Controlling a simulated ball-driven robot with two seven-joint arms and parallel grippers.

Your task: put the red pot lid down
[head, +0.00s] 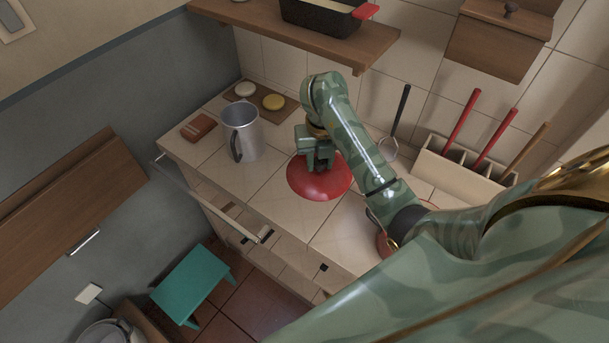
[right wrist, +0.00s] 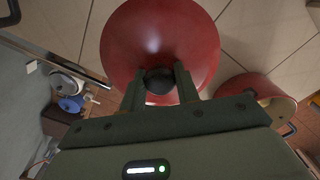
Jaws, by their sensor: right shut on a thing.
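The red pot lid (head: 319,184) is a round dome over the tiled counter, right of the metal jug in the head view. My right gripper (head: 322,166) is above it, shut on its dark knob. In the right wrist view, the lid (right wrist: 160,40) fills the upper middle and the gripper's two fingers (right wrist: 159,86) hold the black knob (right wrist: 159,80) between them. I cannot tell whether the lid touches the counter. My left gripper is in neither view.
A metal jug (head: 241,134) stands left of the lid. A red pot (right wrist: 256,97) is on the counter beside the lid, partly behind my arm in the head view. A utensil holder (head: 455,176) stands at the back right. A shelf (head: 300,32) hangs above the counter.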

